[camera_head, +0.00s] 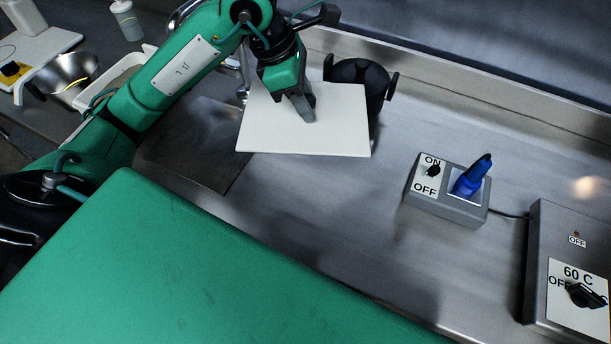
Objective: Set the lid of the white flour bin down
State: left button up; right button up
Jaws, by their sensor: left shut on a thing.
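The flat white lid (270,125) is in the middle of the head view, over the steel counter. My left gripper (306,108) comes down from above and is shut on it near the lid's middle; the grip itself is partly hidden by the fingers. I cannot tell whether the lid touches the counter. A pale, open-topped bin (143,55), which looks like the white flour bin, is at the upper left, mostly hidden behind my left arm. My right gripper is not in view.
A black two-handled pot (362,72) stands directly behind the lid. A grey switch box (445,208) with a blue part (470,178) and a 60 C control box (545,235) are at right. A metal bowl (72,72) is at left. Bare steel counter (320,215) lies in front.

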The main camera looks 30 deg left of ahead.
pick_arm(q)
jog(key=shift+f, duration=0.4)
notch_tip(320, 180, down, 15)
jog(key=shift+r+p, duration=0.1)
jog(key=shift+p, duration=1.1)
notch_tip(320, 180, down, 3)
jog(key=shift+f+p, duration=0.2)
jog(key=shift+p, duration=0.15)
jog(key=shift+f, duration=0.4)
jog(key=shift+f, duration=0.1)
jog(key=shift+f, duration=0.15)
jog(key=o, duration=1)
jog(key=shift+o, duration=0.2)
